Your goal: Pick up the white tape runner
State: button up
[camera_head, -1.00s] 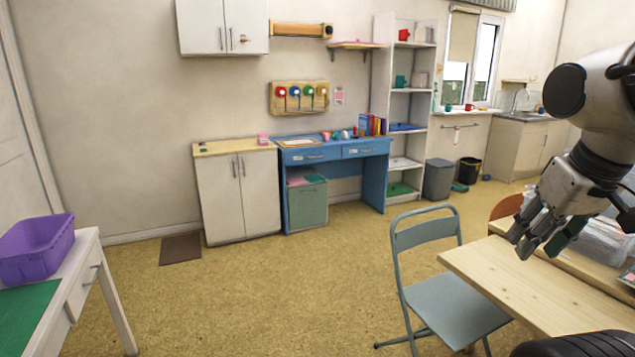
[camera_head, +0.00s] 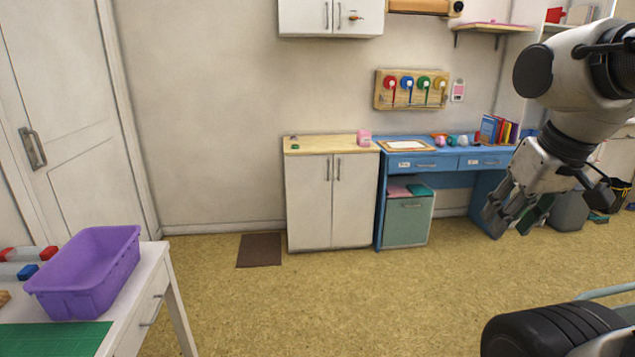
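I cannot make out a white tape runner anywhere in view. My gripper (camera_head: 517,218) hangs at the right, in front of the blue desk, pointing down and to the left. Its fingers look spread apart, with a dark green part at the right-hand finger. I see no tape runner between them.
A white table at left bears a purple bin (camera_head: 88,275), a green mat (camera_head: 55,340) and small red-and-white items. A cabinet (camera_head: 330,205) and blue desk (camera_head: 428,161) with small items stand along the wall. Middle floor is clear.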

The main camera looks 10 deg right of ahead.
aim_at(462, 140)
jog(key=i+z, duration=0.1)
jog(key=i, duration=0.6)
jog(key=i+j+z, duration=0.1)
jog(key=i, duration=0.55)
jog(key=i+j+z, duration=0.1)
jog(key=i, duration=0.55)
jog(key=i+z, duration=0.75)
jog(key=i+j+z, duration=0.1)
jog(key=i+z, duration=0.3)
jog(key=i+l+z, duration=0.1)
jog(key=i+z, duration=0.4)
jog(key=i, duration=0.3)
jog(key=i+l+u, duration=0.3)
jog(key=i+u, duration=0.15)
jog(key=i+l+u, duration=0.9)
jog(key=l, duration=0.15)
jog(key=i+j, duration=0.05)
